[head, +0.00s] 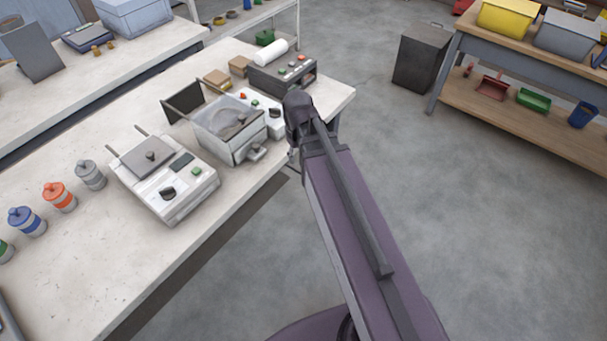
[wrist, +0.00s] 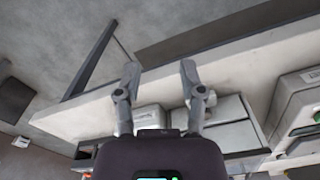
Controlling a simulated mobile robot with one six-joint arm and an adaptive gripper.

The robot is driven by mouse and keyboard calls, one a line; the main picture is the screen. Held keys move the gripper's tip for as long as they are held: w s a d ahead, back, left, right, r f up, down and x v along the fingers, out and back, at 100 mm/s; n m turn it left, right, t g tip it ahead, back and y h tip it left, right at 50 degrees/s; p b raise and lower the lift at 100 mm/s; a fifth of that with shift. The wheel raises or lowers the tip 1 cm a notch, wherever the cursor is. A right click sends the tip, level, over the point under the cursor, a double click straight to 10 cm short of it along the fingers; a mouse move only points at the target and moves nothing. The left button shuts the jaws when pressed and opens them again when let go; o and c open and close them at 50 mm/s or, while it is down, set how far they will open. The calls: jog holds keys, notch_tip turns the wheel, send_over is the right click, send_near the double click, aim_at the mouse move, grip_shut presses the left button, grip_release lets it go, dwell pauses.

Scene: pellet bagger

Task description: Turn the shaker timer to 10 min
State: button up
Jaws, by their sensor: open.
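A white bench machine (head: 187,205) with two rods at its back, a grey top plate, a dark display and a green button stands near the bench's front edge; I take it for the shaker. A black knob (head: 167,193) on its front panel looks like the timer; its setting is too small to read. My gripper (wrist: 160,72) is open and empty in the wrist view, its fingers apart in front of the bench edge. In the head view my arm mostly hides it, beyond the bench's front edge and to the right of the white machine.
A clear-lidded box machine (head: 229,145) with a front handle stands right of the white machine. A dark-fronted unit (head: 283,75) is behind it. Several capped jars, including an orange one (head: 59,197), stand left. The floor (head: 480,240) right of my arm is clear.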

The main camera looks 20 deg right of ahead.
jog(key=shift+s+d+f+m+b, duration=0.1)
jog(key=shift+s+f+m+b, duration=0.3)
jog(key=shift+s, duration=0.35)
jog(key=shift+s+a+f+m+b, duration=0.1)
jog(key=shift+s+f+m+b, duration=0.2)
jog(key=shift+s+m, duration=0.4)
jog(key=shift+s+d+f+m+b, duration=0.1)
jog(key=shift+s+f+m+b, duration=0.15)
jog(key=shift+s+f+m, duration=0.4)
jog(key=shift+s+r+n, duration=0.15)
jog(key=shift+s+n, duration=0.05)
jog(key=shift+n, duration=0.05)
